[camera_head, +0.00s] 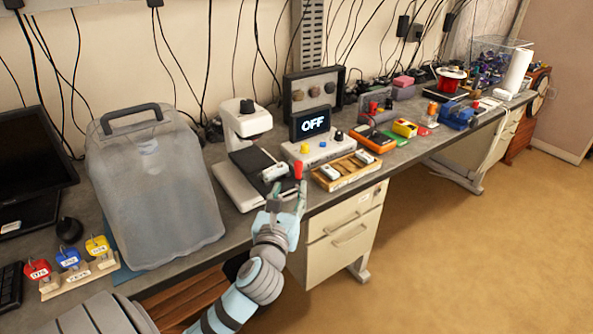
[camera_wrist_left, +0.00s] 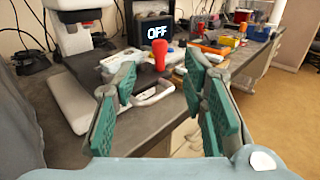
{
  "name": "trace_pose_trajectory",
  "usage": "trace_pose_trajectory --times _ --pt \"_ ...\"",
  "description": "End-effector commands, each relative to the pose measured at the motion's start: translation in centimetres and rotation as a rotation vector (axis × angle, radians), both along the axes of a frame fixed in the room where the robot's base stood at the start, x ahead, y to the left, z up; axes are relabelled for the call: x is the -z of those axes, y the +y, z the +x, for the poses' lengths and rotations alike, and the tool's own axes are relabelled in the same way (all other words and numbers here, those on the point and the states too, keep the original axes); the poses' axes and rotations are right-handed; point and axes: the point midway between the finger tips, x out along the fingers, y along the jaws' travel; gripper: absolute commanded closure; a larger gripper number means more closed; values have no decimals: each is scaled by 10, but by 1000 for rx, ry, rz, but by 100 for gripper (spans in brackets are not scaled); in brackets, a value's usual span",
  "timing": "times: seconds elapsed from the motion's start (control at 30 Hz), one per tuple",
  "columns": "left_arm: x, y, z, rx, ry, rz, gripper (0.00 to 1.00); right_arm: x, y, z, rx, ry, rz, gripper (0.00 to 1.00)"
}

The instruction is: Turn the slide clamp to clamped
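The slide clamp's red handle (camera_head: 298,169) stands upright at the front edge of the bench, beside the black and white stage (camera_head: 238,186) of a white microscope-like device. In the left wrist view the red handle (camera_wrist_left: 160,56) rises ahead, between the fingertips in the picture. A pale metal loop (camera_wrist_left: 155,96) shows below it; how it joins the clamp is unclear. My left gripper (camera_head: 287,193) is open and empty, just in front of the handle, with a visible gap between its fingers (camera_wrist_left: 160,75). Contact with the handle cannot be told. My right gripper is not in view.
A control box with a display (camera_head: 312,123) reading OFF stands behind the clamp. A wooden tray (camera_head: 342,179) lies to its right. A large translucent cover (camera_head: 160,195) stands at the left. Drawers (camera_head: 342,232) are below the bench edge; open floor is at right.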

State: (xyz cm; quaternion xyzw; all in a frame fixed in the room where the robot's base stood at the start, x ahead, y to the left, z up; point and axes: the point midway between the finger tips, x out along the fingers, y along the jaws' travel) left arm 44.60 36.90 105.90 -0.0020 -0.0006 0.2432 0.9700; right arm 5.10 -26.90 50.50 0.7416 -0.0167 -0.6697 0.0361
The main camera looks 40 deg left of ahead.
Motion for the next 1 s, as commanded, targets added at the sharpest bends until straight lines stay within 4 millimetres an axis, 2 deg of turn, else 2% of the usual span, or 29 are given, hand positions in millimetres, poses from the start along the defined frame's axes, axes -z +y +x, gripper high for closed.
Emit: trace_pose_trajectory --times 0.1,0.3,0.5,0.73,0.9,1.0 --pt "-1 18 33 -4 -2 3 61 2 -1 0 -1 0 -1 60" --pt "0 40 73 -3 1 3 61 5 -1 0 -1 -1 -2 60" --pt "0 47 87 -1 1 3 61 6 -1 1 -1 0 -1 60" --pt "0 47 87 -1 2 4 61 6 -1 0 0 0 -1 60" --pt "0 47 87 -1 1 4 88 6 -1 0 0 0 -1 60" --pt "0 47 87 -1 1 4 100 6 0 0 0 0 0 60"
